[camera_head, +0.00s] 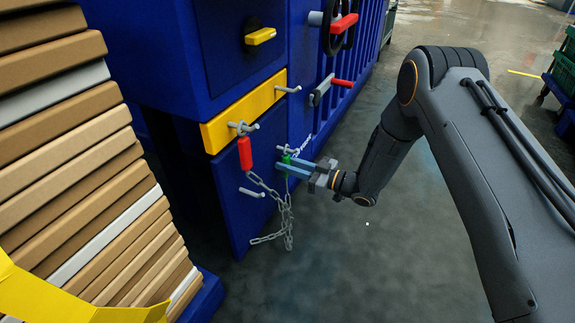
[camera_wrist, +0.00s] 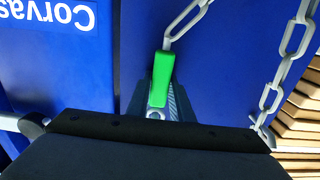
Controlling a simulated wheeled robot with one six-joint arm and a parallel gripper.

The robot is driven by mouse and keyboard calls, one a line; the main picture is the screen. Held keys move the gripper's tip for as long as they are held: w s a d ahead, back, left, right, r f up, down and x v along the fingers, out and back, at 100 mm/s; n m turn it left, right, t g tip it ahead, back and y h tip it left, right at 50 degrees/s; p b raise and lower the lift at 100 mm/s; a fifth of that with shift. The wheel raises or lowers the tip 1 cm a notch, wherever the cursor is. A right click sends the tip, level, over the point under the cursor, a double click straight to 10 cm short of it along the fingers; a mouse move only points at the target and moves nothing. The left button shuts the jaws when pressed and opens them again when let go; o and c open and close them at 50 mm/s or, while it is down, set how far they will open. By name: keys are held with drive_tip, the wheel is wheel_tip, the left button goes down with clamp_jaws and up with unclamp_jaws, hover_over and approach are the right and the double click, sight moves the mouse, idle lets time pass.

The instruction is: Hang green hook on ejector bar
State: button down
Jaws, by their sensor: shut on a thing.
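The green hook (camera_head: 286,159) is between the fingertips of my gripper (camera_head: 289,167), beside the blue machine's front. In the wrist view the green hook (camera_wrist: 161,80) lies lengthwise between the fingers (camera_wrist: 166,103), with a grey chain link at its top end. A yellow bar (camera_head: 228,124) with grey pegs crosses the blue machine, up and left of my gripper. I cannot tell if this is the ejector bar. A grey peg (camera_head: 252,192) sticks out below it. Whether the hook touches any peg is not clear.
A red hook (camera_head: 245,153) hangs near the yellow bar's lower peg, with a slack chain (camera_head: 288,218) below. Stacked cartons (camera_head: 80,170) stand at the left. Red levers (camera_head: 343,82) stick out higher on the blue machine (camera_head: 240,215).

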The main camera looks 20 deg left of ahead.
drive_tip(key=shift+d, duration=0.15)
drive_tip(key=shift+s+d+p, duration=0.1)
drive_tip(key=shift+d+p, duration=0.25)
drive_tip(key=shift+d, duration=0.65)
drive_tip(key=shift+r, duration=0.1)
drive_tip(key=shift+d+r+p, duration=0.3)
drive_tip(key=shift+d+p, duration=0.1)
drive_tip(key=shift+d, duration=0.15)
drive_tip(key=shift+d+r+p, duration=0.3)
drive_tip(key=shift+d+p, duration=0.05)
drive_tip(key=shift+d, duration=0.2)
drive_tip(key=shift+d, duration=0.25)
drive_tip(key=shift+s+d+p, duration=0.15)
drive_tip(key=shift+d+p, duration=0.15)
drive_tip(key=shift+d, duration=0.7)
drive_tip(key=shift+s+d+p, duration=0.1)
drive_tip(key=shift+d+p, duration=0.2)
drive_tip(key=shift+d, duration=0.65)
